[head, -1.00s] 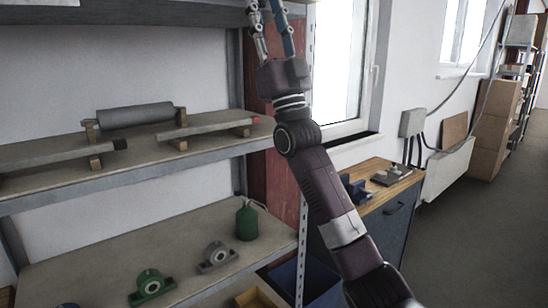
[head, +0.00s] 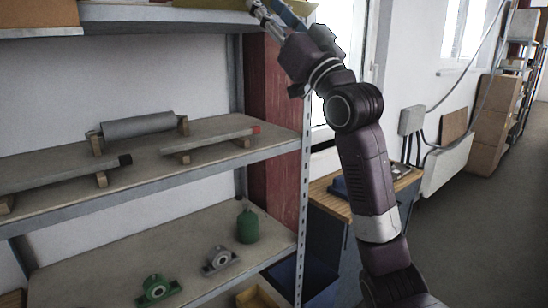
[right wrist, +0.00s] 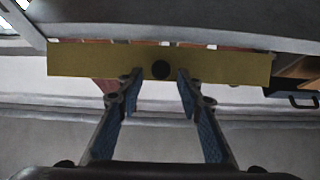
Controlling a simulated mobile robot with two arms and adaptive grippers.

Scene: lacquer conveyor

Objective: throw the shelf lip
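A yellow strip (right wrist: 220,65) with a dark round spot (right wrist: 161,70) at its middle runs along a shelf edge in the right wrist view. I cannot tell whether the spot is a hole or a knob. The strip appears partly at the top of the head view (head: 210,4), cut off by the frame. My right gripper (right wrist: 158,88) is open and empty. Its two blue-padded fingers point at the strip, one on each side of the dark spot; contact is unclear. In the head view it (head: 268,12) is at the top shelf's right end. My left gripper is out of view.
The middle shelf (head: 75,168) holds a grey roller (head: 138,126) and bars on wooden blocks. A perforated post (head: 304,190) stands beside my right arm. Open floor lies at right.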

